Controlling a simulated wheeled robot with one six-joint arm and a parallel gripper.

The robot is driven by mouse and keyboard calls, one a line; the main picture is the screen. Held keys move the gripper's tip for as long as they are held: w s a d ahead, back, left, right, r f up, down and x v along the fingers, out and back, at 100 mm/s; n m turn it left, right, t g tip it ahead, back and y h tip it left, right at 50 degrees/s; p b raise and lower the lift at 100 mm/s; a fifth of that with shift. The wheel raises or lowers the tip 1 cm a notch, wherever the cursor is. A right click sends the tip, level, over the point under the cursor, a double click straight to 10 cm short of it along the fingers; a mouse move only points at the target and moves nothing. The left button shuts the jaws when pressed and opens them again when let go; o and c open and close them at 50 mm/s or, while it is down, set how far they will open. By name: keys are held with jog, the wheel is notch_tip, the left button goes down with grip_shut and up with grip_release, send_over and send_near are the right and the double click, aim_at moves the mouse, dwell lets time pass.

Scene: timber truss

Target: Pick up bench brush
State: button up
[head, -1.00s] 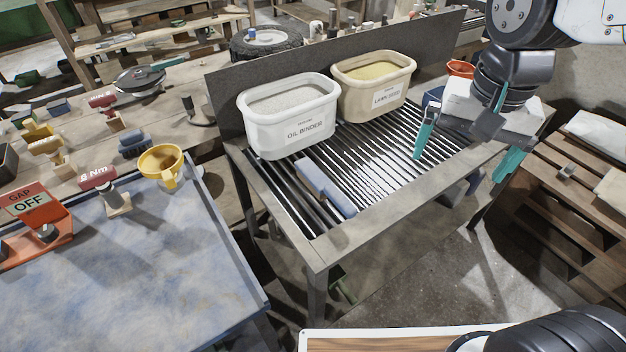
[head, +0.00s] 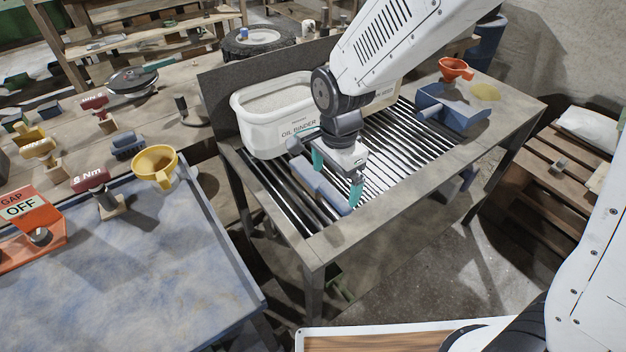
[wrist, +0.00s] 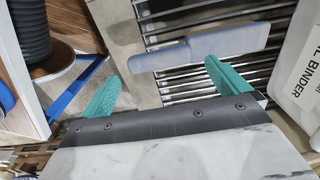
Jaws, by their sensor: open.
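The bench brush (head: 318,182) is a blue-grey bar with a narrower handle, lying on the slatted metal rack of the bench. In the wrist view the brush (wrist: 215,46) lies across the picture, just beyond the fingertips. My gripper (head: 337,181) is above the brush, its teal fingers apart, one on the far left side and one on the near right side in the head view. In the wrist view my gripper (wrist: 161,72) is open with nothing between the fingers. The gripper body hides part of the rack.
A white OIL BINDER tub (head: 270,118) stands close behind the brush. A blue dustpan-like box (head: 452,108) and an orange funnel (head: 456,69) are at the rack's right end. A yellow funnel (head: 155,163) sits on the blue-topped table (head: 120,270) at left. The bench's front edge (head: 400,205) is bare.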

aim_at(335, 194)
notch_tip(335, 194, down, 4)
jog(key=shift+d+r, duration=0.15)
jog(key=c, duration=0.8)
jog(key=shift+r, duration=0.15)
jog(key=shift+r, duration=0.55)
notch_tip(335, 194, up, 2)
jog(key=shift+w+r, duration=0.1)
jog(key=shift+r, duration=0.1)
jog(key=s+a, duration=0.2)
jog(key=s, duration=0.2)
jog(key=s+a+r, duration=0.1)
jog(key=s+a, duration=0.2)
jog(key=s, duration=0.2)
jog(key=s+a, duration=0.2)
jog(key=s, duration=0.3)
jog(key=shift+s+a+r, duration=0.1)
jog(key=shift+a+r, duration=0.05)
jog(key=shift+a, duration=0.2)
